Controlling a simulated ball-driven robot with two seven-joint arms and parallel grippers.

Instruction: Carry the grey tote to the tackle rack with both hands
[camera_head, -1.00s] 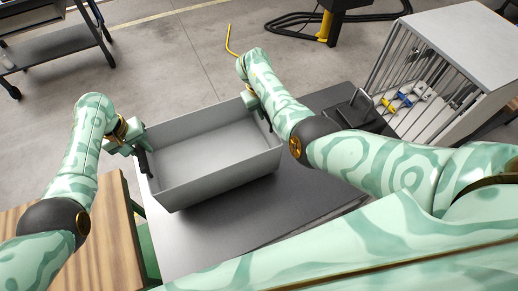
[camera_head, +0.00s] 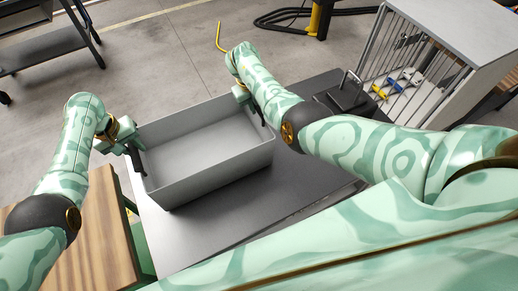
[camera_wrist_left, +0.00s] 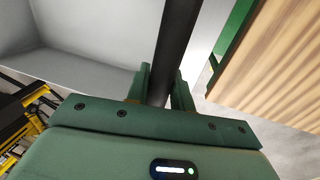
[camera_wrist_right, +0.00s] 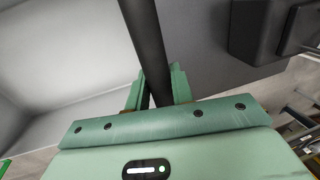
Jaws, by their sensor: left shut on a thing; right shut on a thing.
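The grey tote (camera_head: 215,178) is an open, empty, upright box in the middle of the head view, over a dark grey table top (camera_head: 235,222). I cannot tell whether it touches the top. My left gripper (camera_head: 133,146) is shut on the black handle at the tote's left end; the handle bar (camera_wrist_left: 177,40) runs between its fingers in the left wrist view. My right gripper (camera_head: 250,100) is at the opposite end, partly hidden by my arm. In the right wrist view it is shut on the other black handle (camera_wrist_right: 146,40). No tackle rack is clearly identifiable.
A black block with a handle (camera_head: 345,97) stands on the table's far right part. Beyond it is a grey barred cabinet (camera_head: 455,45) holding blue and yellow items. A wooden top (camera_head: 95,235) is at left, a dark cart (camera_head: 45,40) at upper left. Open floor lies behind.

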